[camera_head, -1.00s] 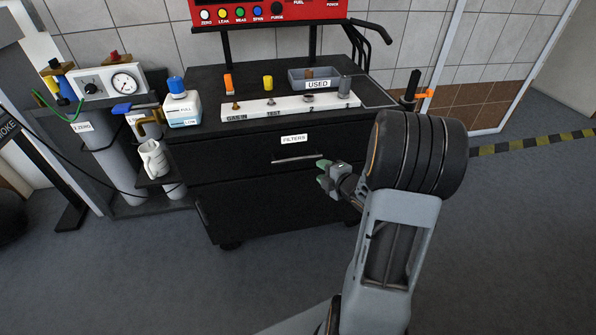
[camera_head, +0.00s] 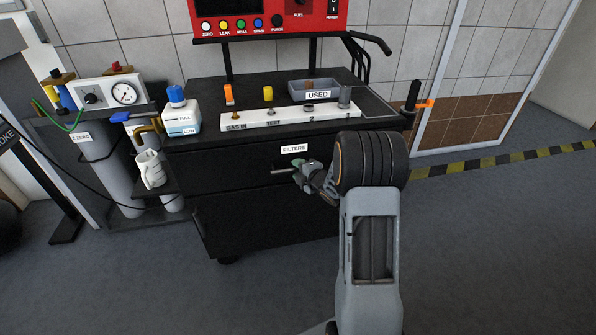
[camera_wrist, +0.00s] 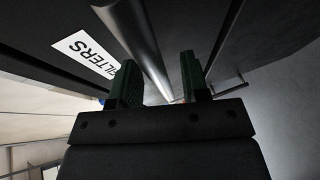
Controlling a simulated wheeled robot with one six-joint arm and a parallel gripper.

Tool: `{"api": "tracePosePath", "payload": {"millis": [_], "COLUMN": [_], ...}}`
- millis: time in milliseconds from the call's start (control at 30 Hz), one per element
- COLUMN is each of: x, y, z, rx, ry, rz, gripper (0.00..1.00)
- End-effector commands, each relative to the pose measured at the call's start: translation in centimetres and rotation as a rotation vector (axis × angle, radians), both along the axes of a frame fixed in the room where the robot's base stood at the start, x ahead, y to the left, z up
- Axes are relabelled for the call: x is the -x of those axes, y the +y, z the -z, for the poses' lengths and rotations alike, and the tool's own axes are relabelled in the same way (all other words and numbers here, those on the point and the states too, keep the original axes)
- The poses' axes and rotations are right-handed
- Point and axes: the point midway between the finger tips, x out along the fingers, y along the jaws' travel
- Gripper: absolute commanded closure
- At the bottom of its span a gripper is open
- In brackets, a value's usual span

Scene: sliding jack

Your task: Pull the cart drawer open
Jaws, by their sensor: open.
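The black cart (camera_head: 265,215) stands ahead with its drawer (camera_head: 235,173) shut, as far as I can see. The drawer bears a white FILTERS label (camera_head: 294,149) and a thin bar handle (camera_head: 282,171). My gripper (camera_head: 300,170) is at the handle's right part and hides some of it. In the wrist view my gripper (camera_wrist: 160,85) is open, with the handle bar (camera_wrist: 140,45) running between its two green fingers. The fingers do not look closed on the bar. The FILTERS label shows there too (camera_wrist: 86,54).
The cart top holds a white fitting strip (camera_head: 285,117), a grey USED tray (camera_head: 313,90) and a blue-capped bottle (camera_head: 182,118). A mug (camera_head: 151,170) and grey cylinders (camera_head: 100,160) stand at left. The floor in front is clear.

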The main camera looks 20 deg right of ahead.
Motion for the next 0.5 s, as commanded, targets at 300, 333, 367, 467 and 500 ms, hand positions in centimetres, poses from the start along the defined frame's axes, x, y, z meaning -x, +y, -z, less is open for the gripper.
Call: {"api": "tracePosePath", "payload": {"millis": [300,333,367,467,500], "x": [-0.40,-0.40,-0.40,-0.39,-0.39], "y": [0.08,0.08,0.09,0.09,0.09], "z": [0.07,0.07,0.07,0.07,0.07], "rx": [-0.001,-0.001,-0.001,-0.001,-0.001], "ry": [-0.001,-0.001,-0.001,-0.001,0.000], "rz": [0.000,0.000,0.000,0.000,0.000], "gripper": [0.58,0.58,0.58,0.67,0.71]}}
